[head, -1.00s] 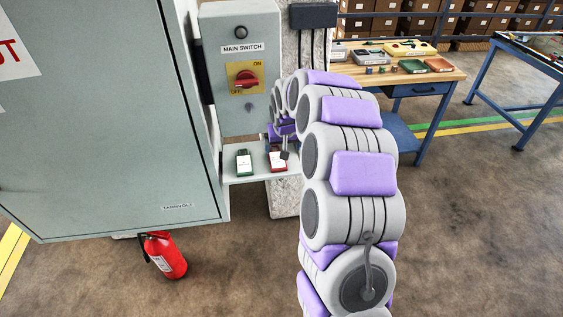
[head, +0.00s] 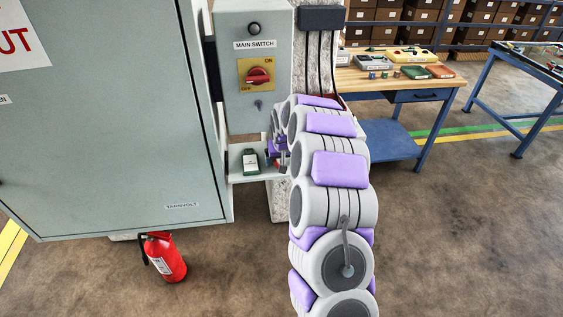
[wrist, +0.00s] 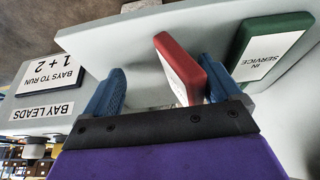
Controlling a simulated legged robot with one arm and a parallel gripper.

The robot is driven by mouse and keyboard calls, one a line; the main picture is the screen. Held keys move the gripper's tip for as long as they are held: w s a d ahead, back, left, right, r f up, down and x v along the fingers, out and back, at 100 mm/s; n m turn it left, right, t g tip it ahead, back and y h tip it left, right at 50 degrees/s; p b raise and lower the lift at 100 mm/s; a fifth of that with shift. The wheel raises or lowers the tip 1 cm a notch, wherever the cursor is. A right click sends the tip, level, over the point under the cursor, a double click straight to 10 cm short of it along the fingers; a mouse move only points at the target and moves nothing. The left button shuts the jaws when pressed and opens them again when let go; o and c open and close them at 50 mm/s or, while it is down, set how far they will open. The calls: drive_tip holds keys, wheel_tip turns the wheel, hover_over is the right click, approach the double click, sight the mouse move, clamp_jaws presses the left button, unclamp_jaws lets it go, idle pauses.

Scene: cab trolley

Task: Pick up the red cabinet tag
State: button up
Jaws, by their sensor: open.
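The red cabinet tag (wrist: 182,70) shows in the wrist view as a red slab with a white face. It stands tilted between the two blue fingers of my gripper (wrist: 163,70), close to the right finger and well apart from the left one. I cannot tell whether the right finger touches it. My gripper is open. In the head view my gripper (head: 280,156) is at the shelf under the main switch, and the red tag is hidden there.
A green tag (head: 250,162) stands on the shelf (head: 246,177), left of my gripper; its label in the wrist view (wrist: 270,45) reads IN SERVICE. The main switch box (head: 256,108) is above. The large cabinet (head: 110,120) is to the left. A fire extinguisher (head: 165,258) stands on the floor.

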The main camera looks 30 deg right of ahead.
drive_tip(key=shift+c, duration=0.6)
drive_tip(key=shift+s+d, duration=0.1)
drive_tip(key=shift+d, duration=0.8)
drive_tip(key=c, duration=0.6)
drive_tip(key=shift+f, duration=0.1)
drive_tip(key=c, duration=0.3)
drive_tip(key=shift+a, duration=0.45)
drive_tip(key=c, duration=0.5)
clamp_jaws()
